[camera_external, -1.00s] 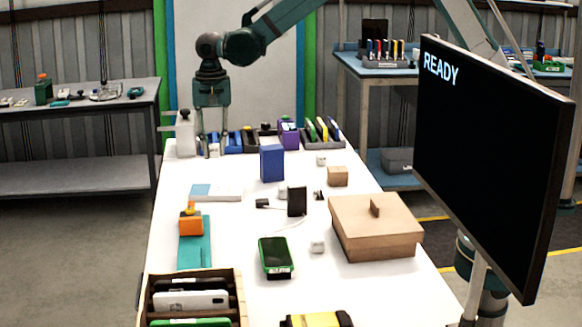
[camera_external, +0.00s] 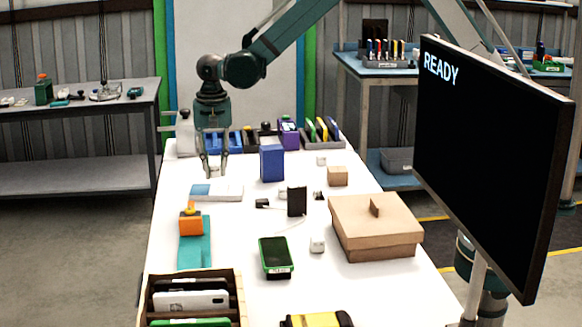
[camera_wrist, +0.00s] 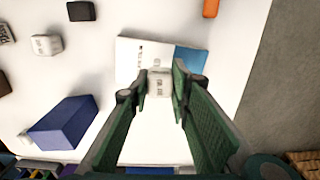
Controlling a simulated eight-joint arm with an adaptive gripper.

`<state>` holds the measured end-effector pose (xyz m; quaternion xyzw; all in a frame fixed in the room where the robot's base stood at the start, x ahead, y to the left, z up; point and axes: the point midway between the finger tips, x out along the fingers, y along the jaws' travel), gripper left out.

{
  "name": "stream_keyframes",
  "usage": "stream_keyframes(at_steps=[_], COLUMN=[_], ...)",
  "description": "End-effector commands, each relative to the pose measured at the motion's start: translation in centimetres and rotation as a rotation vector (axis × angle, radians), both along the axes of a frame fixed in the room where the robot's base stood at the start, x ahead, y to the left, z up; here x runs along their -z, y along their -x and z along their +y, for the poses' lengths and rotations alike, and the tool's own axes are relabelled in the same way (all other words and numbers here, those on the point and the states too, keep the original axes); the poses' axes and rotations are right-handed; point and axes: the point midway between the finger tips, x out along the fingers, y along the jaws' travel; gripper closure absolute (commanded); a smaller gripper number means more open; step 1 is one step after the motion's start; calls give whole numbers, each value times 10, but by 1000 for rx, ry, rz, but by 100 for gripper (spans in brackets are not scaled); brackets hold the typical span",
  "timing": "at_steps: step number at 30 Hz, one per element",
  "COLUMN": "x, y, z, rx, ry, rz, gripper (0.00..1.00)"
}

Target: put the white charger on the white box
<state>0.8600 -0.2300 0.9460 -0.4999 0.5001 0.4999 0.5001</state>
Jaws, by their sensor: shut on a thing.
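A small white charger (camera_wrist: 159,84) with dark print is between the two fingertips of my gripper (camera_wrist: 160,90) in the wrist view. My gripper is shut on it. The flat white box (camera_wrist: 135,60), with a blue end, lies behind the charger in that view. In the external view, my gripper (camera_external: 216,170) points down close over the white box (camera_external: 228,193) at the left of the white table. The charger is too small there to make out clearly. I cannot tell whether it touches the box.
A blue upright box (camera_external: 271,164) stands to the right of my gripper. An orange item (camera_external: 190,222) on a teal stand is nearer the camera. A brown lidded carton (camera_external: 375,235) is at the right. Other small white blocks (camera_external: 318,244) lie on the table.

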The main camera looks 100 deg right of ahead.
Motion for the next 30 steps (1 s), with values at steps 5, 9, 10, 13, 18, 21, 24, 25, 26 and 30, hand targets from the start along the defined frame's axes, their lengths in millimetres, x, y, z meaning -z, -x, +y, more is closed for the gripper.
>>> stream_keyframes(at_steps=[5,9,10,13,18,21,24,25,26,30], x=[2,14,17,28,37,38,37,37,37,40], y=[0,0,0,0,0,0,0,0,0,0], z=[0,0,0,0,0,0,0,0,0,0], rx=[0,0,0,0,0,0,0,0,0,0], ry=[0,0,0,0,0,0,0,0,0,0], rz=[0,0,0,0,0,0,0,0,0,0], gripper=[92,92,92,92,92,92,92,92,92,92])
